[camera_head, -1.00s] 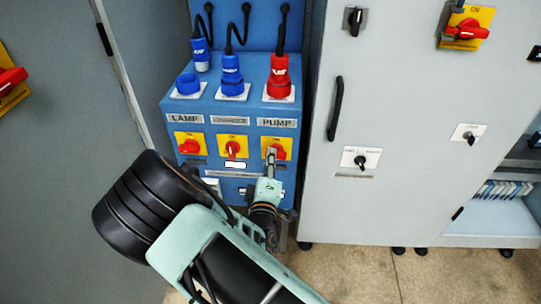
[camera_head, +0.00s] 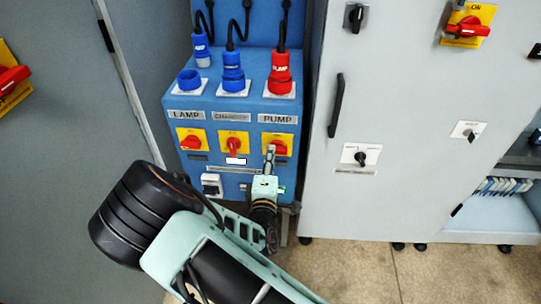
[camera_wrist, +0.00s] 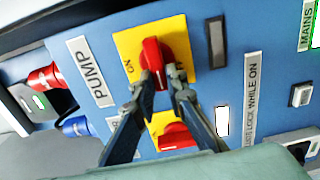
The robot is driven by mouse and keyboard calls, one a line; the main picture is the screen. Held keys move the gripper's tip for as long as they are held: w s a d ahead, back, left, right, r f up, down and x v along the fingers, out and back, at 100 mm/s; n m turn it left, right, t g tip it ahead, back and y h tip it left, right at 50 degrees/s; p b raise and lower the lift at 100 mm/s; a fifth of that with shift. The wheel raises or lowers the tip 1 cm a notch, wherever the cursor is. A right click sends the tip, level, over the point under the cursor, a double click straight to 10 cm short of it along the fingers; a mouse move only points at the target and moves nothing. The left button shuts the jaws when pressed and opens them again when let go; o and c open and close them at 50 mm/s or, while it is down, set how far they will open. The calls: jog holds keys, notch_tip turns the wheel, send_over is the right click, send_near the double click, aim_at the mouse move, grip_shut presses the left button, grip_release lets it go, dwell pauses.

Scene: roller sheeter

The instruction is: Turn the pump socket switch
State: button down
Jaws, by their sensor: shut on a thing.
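The pump switch is a red knob (camera_head: 280,148) on a yellow plate, below the PUMP label (camera_head: 277,119) on the blue panel. In the wrist view the knob (camera_wrist: 152,56) lies roughly crosswise to the panel's upright direction, with ON printed beside it. My gripper (camera_head: 269,151) is at the knob's left part in the head view. In the wrist view its two fingers (camera_wrist: 163,80) straddle the knob's near end and are shut on it. The fingers hide part of the knob.
Left of it are the charger switch (camera_head: 234,146), upright, and the lamp switch (camera_head: 191,141), crosswise. Red and blue plugs (camera_head: 280,75) (camera_head: 232,72) stand above. A grey cabinet with a black handle (camera_head: 336,106) is close on the right.

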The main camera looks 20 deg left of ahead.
jog(key=c, duration=1.9)
grip_release()
jog(key=shift+c, duration=0.2)
jog(key=v, duration=1.2)
